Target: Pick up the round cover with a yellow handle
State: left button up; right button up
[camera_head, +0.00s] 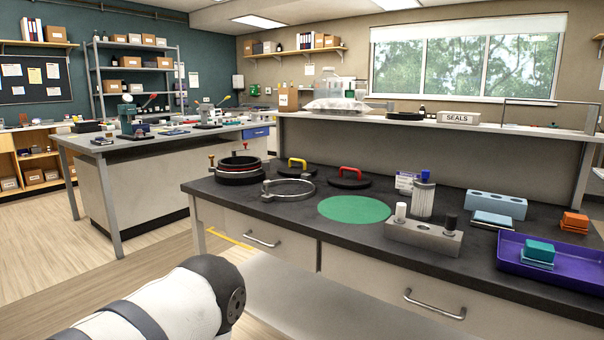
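The round black cover with a yellow arched handle (290,174) lies flat near the back of the dark lab bench (285,222), left of the bench's middle. Its handle stands up on top. A similar round black cover with a red handle (349,183) lies just to its right. Neither gripper is in view. A white and black arm link of mine shows at the lower left, in front of the bench and apart from the covers.
A dark round port with a red ring (239,172) and a metal clamp ring (288,190) lie left and in front of the cover. A green round mat (353,209) is bare. A metal block (422,237) and purple tray (560,268) stand right. A raised shelf (480,124) runs behind.

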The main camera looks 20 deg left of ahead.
aim_at(296, 169)
jog(key=j+z, duration=0.45)
jog(key=j, duration=1)
jog(key=k, duration=0.05)
